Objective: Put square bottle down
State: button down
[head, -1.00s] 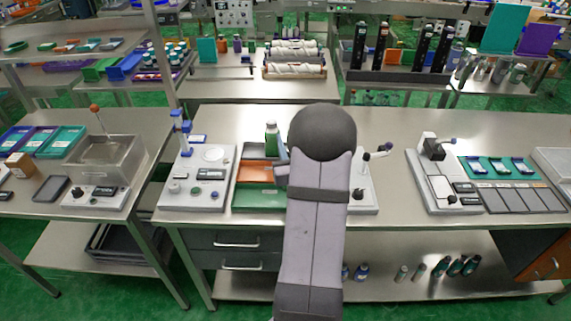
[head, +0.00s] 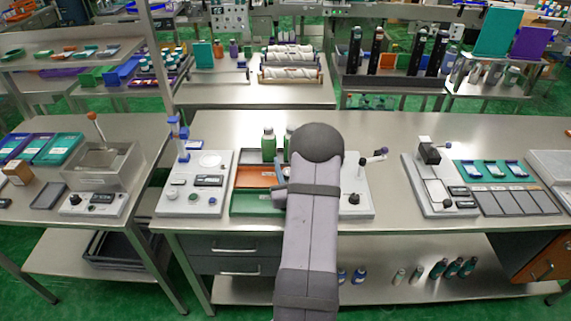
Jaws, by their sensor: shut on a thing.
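My gripper (head: 281,174) shows only in part at the left side of my arm, over the right part of the trays. It is shut on the square bottle, but the arm hides the jaws and most or all of what they hold. A green bottle (head: 268,143) stands upright behind the orange-brown tray. A second green bottle (head: 289,137) shows beside it, partly behind my arm. I cannot tell whether either is the square bottle.
The orange-brown tray (head: 257,176) and green tray (head: 250,204) lie left of my arm. A control panel (head: 195,184) with a blue post is farther left. A device with a lever (head: 374,157) stands right of my arm. Bare tabletop lies beyond it.

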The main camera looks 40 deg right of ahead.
jog(key=shift+f, duration=0.2)
jog(key=c, duration=1.4)
grip_release()
jog(key=shift+o, duration=0.2)
jog(key=shift+r, duration=0.2)
jog(key=shift+s+a+f+b, duration=0.15)
jog(key=shift+s+a+b, duration=0.15)
jog(key=shift+s, duration=0.2)
jog(key=p+v, duration=0.2)
jog(key=v, duration=0.8)
jog(key=shift+s+a, duration=0.2)
jog(key=shift+s, duration=0.15)
